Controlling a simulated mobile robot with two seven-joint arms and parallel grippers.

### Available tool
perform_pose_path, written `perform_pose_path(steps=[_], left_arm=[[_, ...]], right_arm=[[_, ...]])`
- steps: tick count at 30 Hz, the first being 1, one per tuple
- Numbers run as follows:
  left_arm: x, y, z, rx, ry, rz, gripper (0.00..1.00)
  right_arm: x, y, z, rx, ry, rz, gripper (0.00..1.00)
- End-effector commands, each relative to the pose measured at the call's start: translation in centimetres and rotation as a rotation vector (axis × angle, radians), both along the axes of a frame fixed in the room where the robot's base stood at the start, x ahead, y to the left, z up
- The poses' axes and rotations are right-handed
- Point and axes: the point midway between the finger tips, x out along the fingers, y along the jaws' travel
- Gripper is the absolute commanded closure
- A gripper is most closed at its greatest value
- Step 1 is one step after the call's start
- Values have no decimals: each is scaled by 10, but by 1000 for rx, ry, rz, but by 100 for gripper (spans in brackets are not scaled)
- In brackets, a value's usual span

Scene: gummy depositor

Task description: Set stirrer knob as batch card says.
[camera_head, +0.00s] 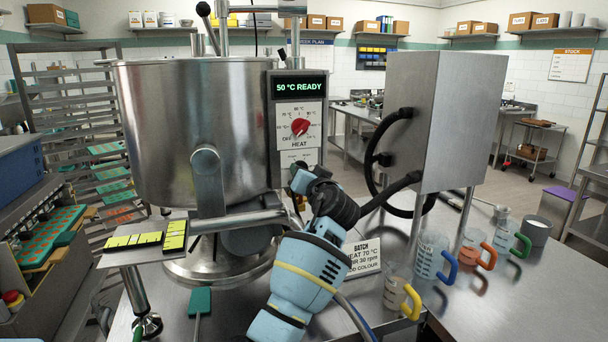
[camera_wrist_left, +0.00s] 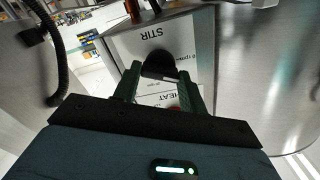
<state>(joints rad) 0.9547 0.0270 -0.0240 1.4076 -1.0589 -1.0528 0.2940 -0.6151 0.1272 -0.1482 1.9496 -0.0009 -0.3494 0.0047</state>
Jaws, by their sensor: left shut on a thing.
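A steel kettle (camera_head: 190,130) has a control box whose display (camera_head: 299,87) reads "50 °C READY". Below it is the red HEAT knob (camera_head: 300,127). My left gripper (camera_head: 304,178) is at the lower part of the box and hides the stirrer knob in the head view. In the left wrist view, my left gripper (camera_wrist_left: 158,78) is shut on the black stirrer knob (camera_wrist_left: 157,62), beside the STIR label (camera_wrist_left: 159,36). Its scale is mostly hidden. The batch card (camera_head: 362,266), partly covered by my arm, shows "HEAT 70 °C" and what reads as "30 rpm". My right gripper is not in view.
A steel hopper box (camera_head: 430,120) with a black hose stands right of the control box. Measuring jugs (camera_head: 432,255) with coloured handles stand at the right on the bench. A small tray with yellow pieces (camera_head: 145,242) is at the left.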

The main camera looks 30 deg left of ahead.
Motion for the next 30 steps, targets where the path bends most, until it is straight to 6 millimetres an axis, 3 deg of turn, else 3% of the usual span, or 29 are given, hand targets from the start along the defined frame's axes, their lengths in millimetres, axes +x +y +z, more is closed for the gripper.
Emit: perform_pose_path(steps=[30], left_arm=[[0, 1, -1, 627, 737, 1, 81]], right_arm=[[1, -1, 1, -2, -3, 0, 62]])
